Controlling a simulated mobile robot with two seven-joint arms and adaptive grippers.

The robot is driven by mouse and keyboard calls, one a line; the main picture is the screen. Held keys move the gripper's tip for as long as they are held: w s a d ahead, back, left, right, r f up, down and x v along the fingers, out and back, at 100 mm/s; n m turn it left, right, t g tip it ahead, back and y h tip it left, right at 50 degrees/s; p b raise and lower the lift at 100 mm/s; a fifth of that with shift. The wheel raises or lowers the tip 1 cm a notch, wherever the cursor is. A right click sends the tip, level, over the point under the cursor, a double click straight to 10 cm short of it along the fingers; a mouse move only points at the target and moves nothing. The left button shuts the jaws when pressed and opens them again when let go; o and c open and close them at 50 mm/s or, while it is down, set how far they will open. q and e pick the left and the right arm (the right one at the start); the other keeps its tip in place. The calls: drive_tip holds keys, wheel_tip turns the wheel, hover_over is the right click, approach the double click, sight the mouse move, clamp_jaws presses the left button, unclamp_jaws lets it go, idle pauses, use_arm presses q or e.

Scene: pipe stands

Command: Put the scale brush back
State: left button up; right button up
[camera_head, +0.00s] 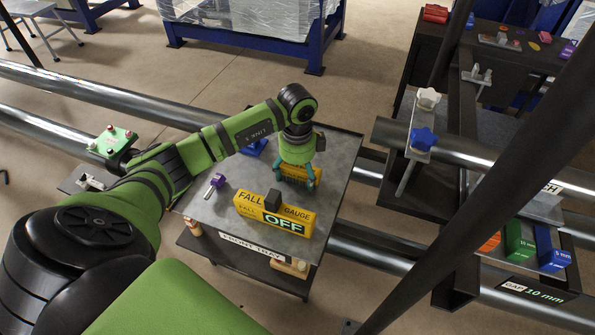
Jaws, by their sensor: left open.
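My left gripper (297,178) points down over the grey top of the front tray (200,208). Its teal fingers are open, on either side of a small yellow-orange block (297,171) with dark lettering. The block is partly hidden by the gripper, and I cannot tell whether the fingers touch it. I cannot make out for certain which thing is the scale brush; the lettering on this block is too small to read. My right gripper is not in view.
A yellow fall gauge (250,212) reading OFF stands in front of the gripper. A purple-handled tool (217,181) lies left, and a blue item (254,147) behind. Steel pipes and a dark diagonal post (470,215) bound the right. Colored blocks (519,240) stand at lower right.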

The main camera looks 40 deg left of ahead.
sight(297, 169)
use_arm(q)
drive_tip(key=shift+r, duration=3.75)
